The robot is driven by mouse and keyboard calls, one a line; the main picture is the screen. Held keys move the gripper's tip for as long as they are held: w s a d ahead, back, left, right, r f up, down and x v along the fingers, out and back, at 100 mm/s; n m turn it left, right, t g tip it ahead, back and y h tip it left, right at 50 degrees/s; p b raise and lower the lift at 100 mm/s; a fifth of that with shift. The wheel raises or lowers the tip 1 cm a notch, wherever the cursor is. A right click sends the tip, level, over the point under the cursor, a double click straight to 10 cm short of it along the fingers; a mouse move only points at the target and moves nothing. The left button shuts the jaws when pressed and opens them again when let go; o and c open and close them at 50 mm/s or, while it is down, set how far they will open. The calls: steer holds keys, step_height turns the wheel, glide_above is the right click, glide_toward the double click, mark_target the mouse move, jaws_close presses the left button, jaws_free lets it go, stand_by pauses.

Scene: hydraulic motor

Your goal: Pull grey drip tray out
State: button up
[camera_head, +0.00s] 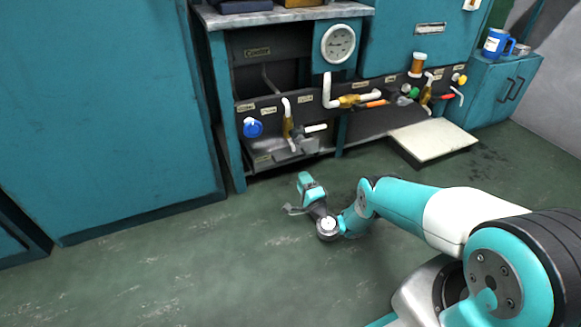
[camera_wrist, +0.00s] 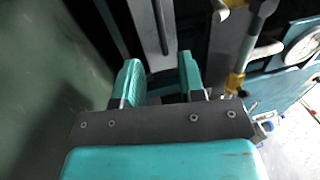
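A grey tray-like front (camera_head: 272,159) sits low in the left bay of the teal bench, beneath a row of pipes and valves. I take it for the drip tray. In the wrist view a pale grey panel (camera_wrist: 150,22) with a dark slot or bar along it lies just beyond my fingers; it looks like the same tray. My gripper (camera_wrist: 159,82) is open, its two teal fingers apart with nothing gripped between them. In the head view my gripper (camera_head: 300,199) is low over the floor in front of the left bay.
A cream plate (camera_head: 433,139) juts out low at the right of the bench. A round gauge (camera_head: 339,44), a blue valve knob (camera_head: 252,127) and pipes stick out above. A teal cabinet (camera_head: 100,110) stands at the left. The green floor (camera_head: 190,265) in front is clear.

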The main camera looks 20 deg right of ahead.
mark_target(291, 158)
steer(key=shift+w+r+b, duration=0.35)
steer(key=shift+w+b, duration=1.35)
steer(key=shift+w, duration=0.05)
steer(key=shift+w+r+b, duration=0.3)
steer(key=shift+w+b, duration=1.35)
steer(key=shift+w, duration=0.15)
steer(key=shift+w+r+b, duration=0.35)
steer(key=shift+w+b, duration=1.35)
steer(key=shift+w, duration=0.05)
jaws_close()
